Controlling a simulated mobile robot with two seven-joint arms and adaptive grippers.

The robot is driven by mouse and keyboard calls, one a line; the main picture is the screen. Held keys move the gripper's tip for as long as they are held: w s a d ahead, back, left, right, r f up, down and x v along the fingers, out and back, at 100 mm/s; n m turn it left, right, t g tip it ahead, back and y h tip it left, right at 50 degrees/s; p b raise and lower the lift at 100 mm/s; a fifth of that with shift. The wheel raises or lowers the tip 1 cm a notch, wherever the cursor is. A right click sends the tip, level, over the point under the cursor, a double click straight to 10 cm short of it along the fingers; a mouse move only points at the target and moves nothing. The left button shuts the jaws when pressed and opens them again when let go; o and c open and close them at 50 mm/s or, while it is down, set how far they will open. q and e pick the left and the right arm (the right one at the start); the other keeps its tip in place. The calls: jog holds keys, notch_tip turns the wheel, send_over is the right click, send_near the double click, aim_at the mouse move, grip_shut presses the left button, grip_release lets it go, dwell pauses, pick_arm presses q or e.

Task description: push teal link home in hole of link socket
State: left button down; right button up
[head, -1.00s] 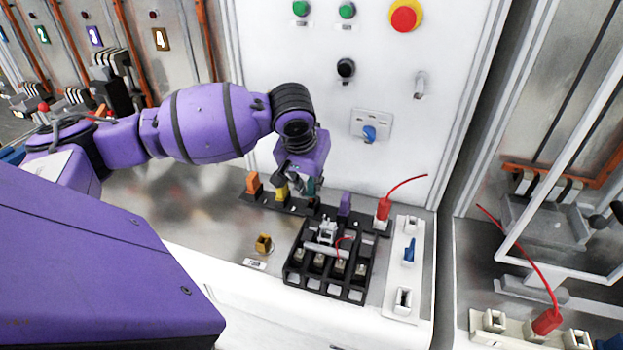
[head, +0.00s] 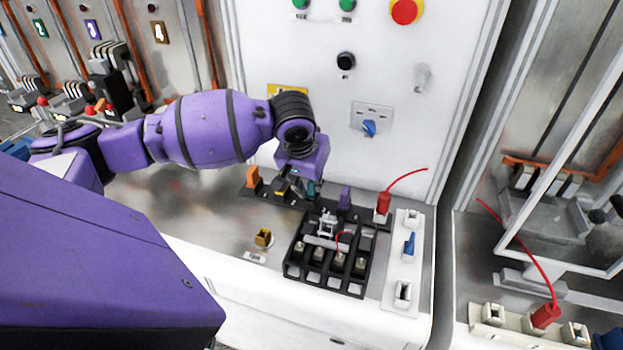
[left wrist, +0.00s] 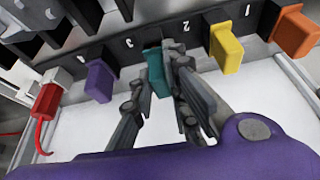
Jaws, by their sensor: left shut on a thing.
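The teal link (left wrist: 156,72) stands at the black link socket (left wrist: 203,28), between the yellow link (left wrist: 226,50) and the purple link (left wrist: 99,82) in the left wrist view. My left gripper (left wrist: 162,75) is shut on it, one finger on each side. In the head view the gripper (head: 300,183) is over the socket (head: 325,209), and a little of the teal link (head: 312,188) shows beside it. The fingers partly hide the link's lower end, so I cannot tell how deep it sits. My right gripper is not in view.
An orange link (head: 253,177) and a red plug with lead (head: 383,202) stand at the socket's two ends. A black terminal block (head: 328,262) with a clamp on it lies in front. The white panel (head: 310,45) rises behind. A small brass piece (head: 264,237) is at left.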

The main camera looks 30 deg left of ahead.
pick_arm(q)
jog(key=shift+f, duration=0.55)
jog(key=c, duration=1.6)
grip_release()
jog(key=v, duration=1.2)
jog(key=o, duration=1.2)
jog(key=shift+o, duration=0.2)
